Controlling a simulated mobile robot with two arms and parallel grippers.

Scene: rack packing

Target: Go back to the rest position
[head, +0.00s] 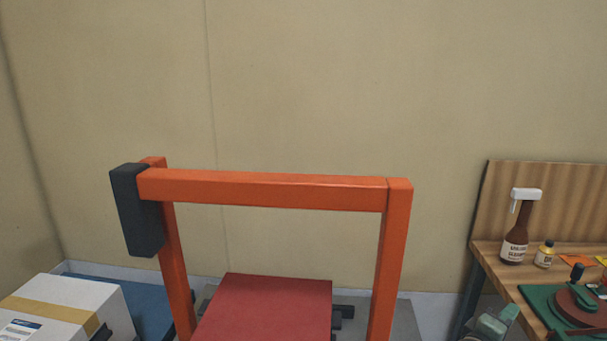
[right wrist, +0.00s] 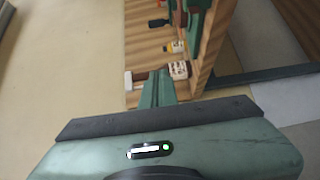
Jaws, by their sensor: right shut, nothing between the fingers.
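My right gripper (head: 508,313) shows at the bottom right of the head view, low beside the left edge of the wooden workbench (head: 492,250). It is greenish-grey, shut and empty. In the right wrist view its closed fingers (right wrist: 155,88) point up the picture, with the bench and its bottles beyond the tips. From these views I cannot tell whether they touch the bench. My left gripper is not in view.
An orange frame (head: 262,189) with a dark block (head: 136,210) stands mid-view around a red panel (head: 270,308). A taped white box (head: 60,308) is at left.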

